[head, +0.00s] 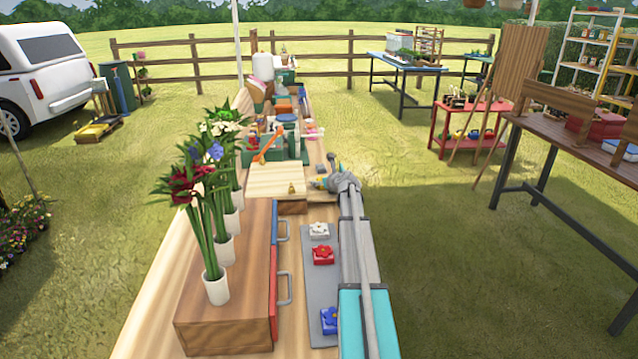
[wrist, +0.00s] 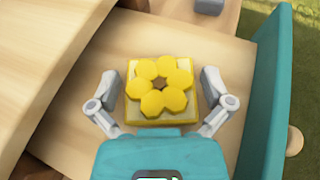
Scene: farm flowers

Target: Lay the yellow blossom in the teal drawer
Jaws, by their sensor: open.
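The yellow blossom (wrist: 160,85), on a square pale-yellow base, lies face up on the wooden floor of what looks like the open teal drawer. The teal drawer's front panel (wrist: 268,90) stands along the right of the wrist view. My gripper (wrist: 159,92) is open, its fingers on either side of the blossom, with a gap on both sides. In the head view my gripper (head: 328,184) is at the far end of the drawer cabinet, and my arm hides most of the drawer there.
The wooden cabinet (head: 225,325) has closed blue (head: 275,235) and red (head: 273,285) fronts with handles, and several vases of flowers on top. A grey tray (head: 310,268) beside it holds a white, a red and a blue blossom. Pots and tools crowd the far bench.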

